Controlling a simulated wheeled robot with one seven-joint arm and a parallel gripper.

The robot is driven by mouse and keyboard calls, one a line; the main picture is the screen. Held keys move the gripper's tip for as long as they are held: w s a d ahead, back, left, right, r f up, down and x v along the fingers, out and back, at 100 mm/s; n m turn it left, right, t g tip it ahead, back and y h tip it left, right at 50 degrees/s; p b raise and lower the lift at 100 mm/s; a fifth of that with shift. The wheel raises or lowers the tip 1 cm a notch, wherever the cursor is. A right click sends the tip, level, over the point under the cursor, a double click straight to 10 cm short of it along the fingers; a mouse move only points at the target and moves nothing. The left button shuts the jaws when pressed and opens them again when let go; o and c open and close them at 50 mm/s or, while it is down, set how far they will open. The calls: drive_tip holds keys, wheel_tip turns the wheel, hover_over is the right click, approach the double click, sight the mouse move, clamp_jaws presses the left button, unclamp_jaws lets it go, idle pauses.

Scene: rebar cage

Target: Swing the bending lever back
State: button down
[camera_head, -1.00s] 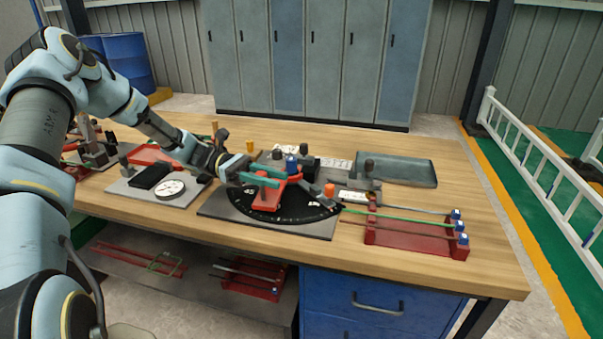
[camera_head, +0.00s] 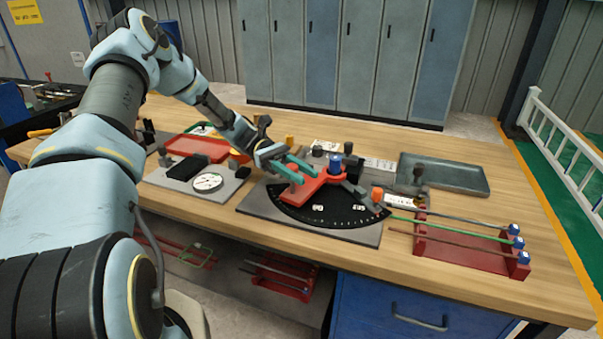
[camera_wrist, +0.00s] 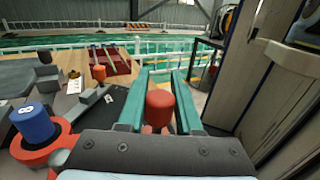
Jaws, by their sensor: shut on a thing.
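The bending lever (camera_head: 311,186) is a red-orange arm on the bender, reaching left from a blue-topped pivot (camera_head: 335,163). The pivot also shows at the left of the wrist view (camera_wrist: 34,122). The lever lies over the left end of a black angle dial (camera_head: 340,212) on a grey base plate. My gripper (camera_head: 296,169), with teal fingers, is at the lever's outer end. In the wrist view, its fingers (camera_wrist: 159,100) are shut on the lever's red knob (camera_wrist: 159,108). The lever beneath the knob is hidden there by the gripper body.
A red rack (camera_head: 455,246) with rods and blue-topped posts stands right of the bender. A grey tray (camera_head: 445,175) lies behind it. A plate with a white round gauge (camera_head: 208,182) and black block is to the left. An orange-topped peg (camera_head: 377,193) stands at the dial's right.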

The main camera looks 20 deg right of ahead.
drive_tip(key=c, duration=0.6)
unclamp_jaws()
drive_tip(key=b+v, duration=0.4)
drive_tip(key=v, duration=0.6)
drive_tip(key=shift+w+a, duration=0.15)
drive_tip(key=shift+w, duration=0.2)
